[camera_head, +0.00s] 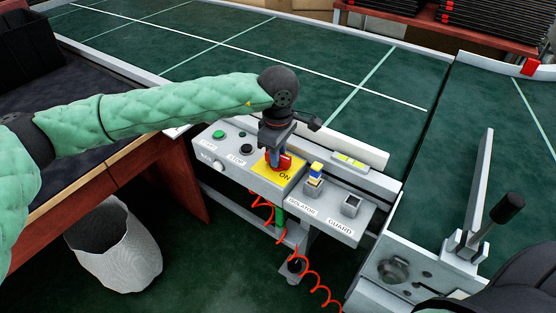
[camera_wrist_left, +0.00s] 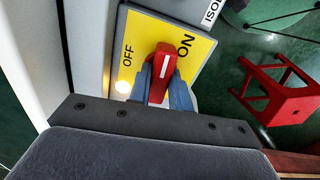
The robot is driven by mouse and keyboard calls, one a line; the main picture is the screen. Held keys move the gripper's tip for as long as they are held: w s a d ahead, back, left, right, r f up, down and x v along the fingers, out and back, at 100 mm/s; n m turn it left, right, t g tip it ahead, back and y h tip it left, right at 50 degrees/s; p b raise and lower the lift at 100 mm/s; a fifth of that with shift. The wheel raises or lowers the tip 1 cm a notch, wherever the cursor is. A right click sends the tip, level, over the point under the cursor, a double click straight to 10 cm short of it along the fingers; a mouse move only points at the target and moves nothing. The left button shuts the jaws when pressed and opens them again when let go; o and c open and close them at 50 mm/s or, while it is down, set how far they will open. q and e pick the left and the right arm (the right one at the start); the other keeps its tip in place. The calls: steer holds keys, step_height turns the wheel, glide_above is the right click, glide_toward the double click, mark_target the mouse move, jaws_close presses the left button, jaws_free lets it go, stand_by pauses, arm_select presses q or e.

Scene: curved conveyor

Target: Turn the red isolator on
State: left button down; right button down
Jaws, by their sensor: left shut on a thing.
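The red isolator (camera_head: 286,160) is a rotary knob on a yellow plate (camera_head: 262,171) on the grey control panel. The knob also shows in the left wrist view (camera_wrist_left: 164,66), with a white stripe and the words OFF on its left and ON on its right. The stripe runs nearly up the picture, between the two words. My left gripper (camera_head: 278,160) points down at the plate and is shut on the knob. Its blue fingers flank the knob in the left wrist view (camera_wrist_left: 167,93). The fingers hide part of the plate. My right gripper is not in view.
The panel (camera_head: 336,226) also carries START and STOP buttons, an ISOLATOR socket with a yellow-and-blue piece (camera_head: 315,173) and a GUARD socket (camera_head: 351,206). A red coiled cord (camera_head: 305,268) hangs below. A lever (camera_head: 497,217) stands right. A bin (camera_head: 115,247) stands left. A red stool (camera_wrist_left: 278,92) shows in the wrist view.

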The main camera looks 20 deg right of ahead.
arm_select(q)
steer(key=shift+w+m+b, duration=0.1)
steer(key=shift+m+b, duration=0.5)
steer(key=shift+b, duration=0.15)
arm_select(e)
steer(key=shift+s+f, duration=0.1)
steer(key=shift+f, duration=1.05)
arm_select(q)
steer(key=shift+r, duration=0.1)
steer(key=c, duration=1.3)
jaws_free()
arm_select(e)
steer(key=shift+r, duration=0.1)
arm_select(q)
step_height(320, 180, up, 8)
steer(key=shift+f, duration=0.2)
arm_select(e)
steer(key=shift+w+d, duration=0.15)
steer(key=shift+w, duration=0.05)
